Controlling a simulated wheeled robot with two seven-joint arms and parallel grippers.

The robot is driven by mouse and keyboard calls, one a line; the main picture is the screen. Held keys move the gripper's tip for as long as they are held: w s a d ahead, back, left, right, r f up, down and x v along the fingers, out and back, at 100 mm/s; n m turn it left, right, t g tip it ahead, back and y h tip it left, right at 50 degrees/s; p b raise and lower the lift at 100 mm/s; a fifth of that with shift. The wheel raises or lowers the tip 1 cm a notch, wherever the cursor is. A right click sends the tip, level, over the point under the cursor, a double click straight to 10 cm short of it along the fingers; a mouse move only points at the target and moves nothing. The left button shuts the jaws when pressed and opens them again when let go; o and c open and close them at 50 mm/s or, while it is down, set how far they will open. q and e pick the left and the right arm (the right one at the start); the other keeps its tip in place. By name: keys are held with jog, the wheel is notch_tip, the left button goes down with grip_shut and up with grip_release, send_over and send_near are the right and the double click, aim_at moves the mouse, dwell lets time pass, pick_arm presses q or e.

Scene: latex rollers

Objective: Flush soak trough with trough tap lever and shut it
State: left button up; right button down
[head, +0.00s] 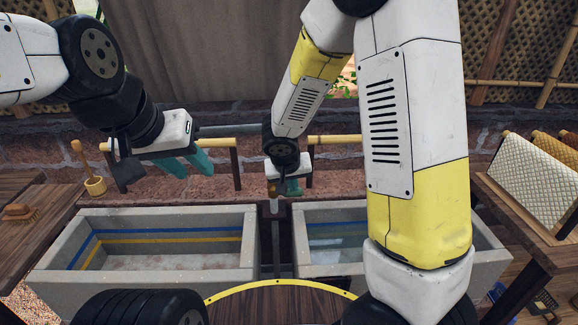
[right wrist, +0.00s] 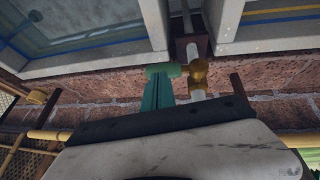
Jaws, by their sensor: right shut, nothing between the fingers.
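My right gripper (head: 293,190) reaches down in front of the brick wall, between the two troughs. In the right wrist view its teal fingers (right wrist: 160,95) are together, with their tips at a green lever handle (right wrist: 163,70). Whether they touch it is hard to tell. The handle joins a brass tap (right wrist: 198,72) on a white pipe. The left trough (head: 150,217) has blue and yellow stripes inside and a mottled floor. The right trough (head: 330,205) seems to hold water and is partly hidden by my right arm. My left gripper (head: 190,168) hangs open and empty above the left trough's back rim.
A wooden rail (head: 335,139) runs along the brick wall behind. A small pot with a pestle (head: 94,186) stands at the left, and a brush (head: 20,212) lies on the left table.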

jog(key=d+v, duration=0.2)
jog(key=v, duration=1.1)
jog(key=s+d+r+y, duration=0.2)
jog(key=s+d+r, duration=0.2)
jog(key=s, duration=0.4)
jog(key=s+d+r+y, duration=0.2)
jog(key=s+d+r, duration=0.2)
jog(key=s, duration=0.3)
jog(key=shift+s+d+r+t, duration=0.35)
jog(key=shift+r+t, duration=0.05)
jog(key=shift+r, duration=0.35)
